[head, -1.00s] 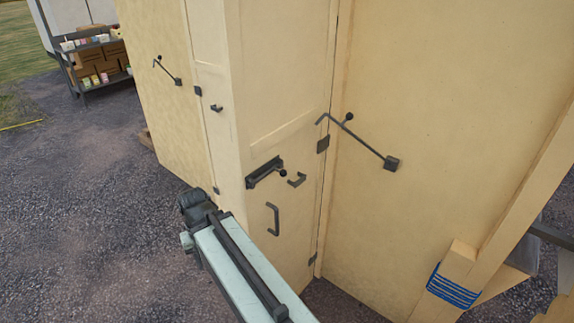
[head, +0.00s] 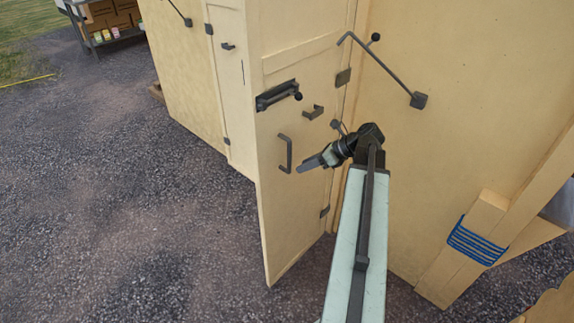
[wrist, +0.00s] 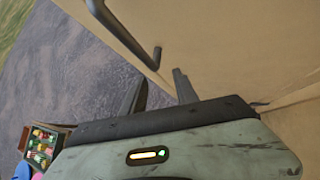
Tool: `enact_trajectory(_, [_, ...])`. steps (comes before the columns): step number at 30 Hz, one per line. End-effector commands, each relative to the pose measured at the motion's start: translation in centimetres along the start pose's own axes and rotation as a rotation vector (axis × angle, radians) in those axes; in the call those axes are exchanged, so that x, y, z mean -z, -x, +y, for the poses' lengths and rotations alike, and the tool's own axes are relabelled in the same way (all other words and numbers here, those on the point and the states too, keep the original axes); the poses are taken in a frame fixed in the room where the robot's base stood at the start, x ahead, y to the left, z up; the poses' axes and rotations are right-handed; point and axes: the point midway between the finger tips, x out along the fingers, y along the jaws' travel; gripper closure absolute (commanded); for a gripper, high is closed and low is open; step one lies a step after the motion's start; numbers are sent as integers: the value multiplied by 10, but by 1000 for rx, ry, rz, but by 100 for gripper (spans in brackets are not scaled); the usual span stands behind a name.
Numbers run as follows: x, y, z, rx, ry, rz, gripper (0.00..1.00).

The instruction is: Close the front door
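The front door (head: 290,222) is a tall cream panel, standing swung out from the cream wall (head: 450,130), with hinges along its right edge. It carries a dark D-shaped handle (head: 288,154), a dark bolt (head: 277,95) above it and a small bracket (head: 313,112). My gripper (head: 300,168) is in front of the door, just right of and slightly below the handle in the head view. In the wrist view its two fingers (wrist: 158,88) are apart with nothing between them, and the handle (wrist: 125,35) shows beyond them. I cannot tell whether it touches the door.
A long dark hook (head: 385,72) is mounted on the wall right of the door. A wooden post with blue rope (head: 478,241) stands at the lower right. A shelf with boxes (head: 105,25) is at the back left. Gravel left of the door is clear.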

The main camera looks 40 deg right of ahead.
Motion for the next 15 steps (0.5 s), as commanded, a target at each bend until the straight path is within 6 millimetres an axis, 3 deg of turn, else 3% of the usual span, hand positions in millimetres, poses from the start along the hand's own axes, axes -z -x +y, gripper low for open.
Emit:
enact_trajectory(1, [6,-10,-7,-46,29,-99,64])
enact_trajectory(3, [-7,-5,-2,-114,93,-246,64])
enact_trajectory(9, [-29,37,5,-210,269,-601,64])
enact_trajectory(15, [-37,58,9,-219,317,-688,64])
